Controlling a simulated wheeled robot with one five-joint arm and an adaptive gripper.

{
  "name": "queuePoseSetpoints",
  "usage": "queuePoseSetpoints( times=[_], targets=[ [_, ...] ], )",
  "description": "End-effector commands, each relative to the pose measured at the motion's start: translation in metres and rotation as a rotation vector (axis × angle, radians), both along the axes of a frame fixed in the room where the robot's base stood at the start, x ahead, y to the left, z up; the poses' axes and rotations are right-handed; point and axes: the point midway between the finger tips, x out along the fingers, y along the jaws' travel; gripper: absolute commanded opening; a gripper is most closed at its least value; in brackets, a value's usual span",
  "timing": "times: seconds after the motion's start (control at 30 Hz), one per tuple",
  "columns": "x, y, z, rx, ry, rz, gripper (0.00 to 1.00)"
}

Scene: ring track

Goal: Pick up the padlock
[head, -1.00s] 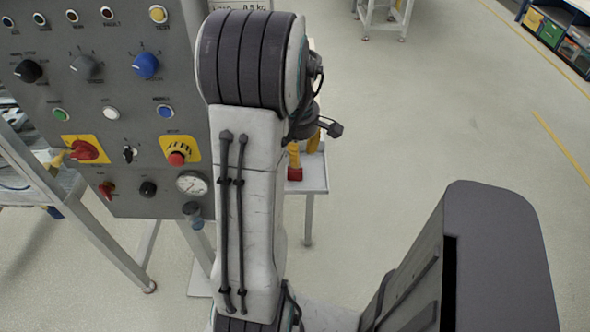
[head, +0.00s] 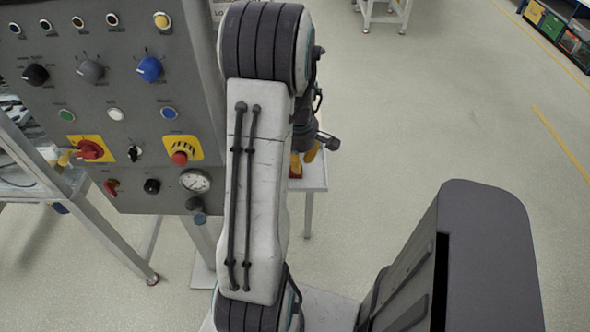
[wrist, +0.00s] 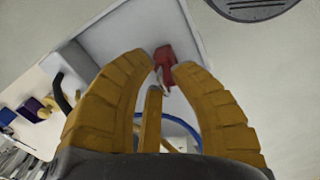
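The padlock (wrist: 166,55) is red with a pale metal shackle. In the wrist view it lies on a light flat surface (wrist: 105,35), at the top centre, between and just past my fingertips. My gripper (wrist: 162,68) has yellow fingers, which stand apart with a gap around the shackle side. I cannot tell whether any finger touches the padlock. In the head view my gripper (head: 307,158) is partly hidden behind my arm, over a small white table (head: 314,178). A bit of red there, just below the fingers, is mostly covered.
A grey control panel (head: 120,90) with knobs, buttons and a gauge stands to the left, close to my arm. A metal frame (head: 90,225) stands below it. The floor (head: 420,110) to the right is open. Shelves with bins (head: 555,30) are at the far right.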

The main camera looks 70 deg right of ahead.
Motion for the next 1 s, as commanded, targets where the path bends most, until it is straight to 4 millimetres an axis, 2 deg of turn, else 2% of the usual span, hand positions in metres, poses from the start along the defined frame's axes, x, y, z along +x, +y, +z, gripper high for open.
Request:
queuePoseSetpoints(
  times=[0.03,0.2,0.77,1.0],
  targets=[
    [0.0000,-0.0002,0.0002,0.000,0.000,0.000,0.15],
    [0.0000,-0.0002,0.0003,-0.001,0.000,0.000,0.00],
    [0.0000,-0.0002,0.0007,-0.001,0.000,0.000,0.00],
    [-0.0007,-0.0012,0.0082,-0.002,0.000,0.004,0.00]
  ],
)
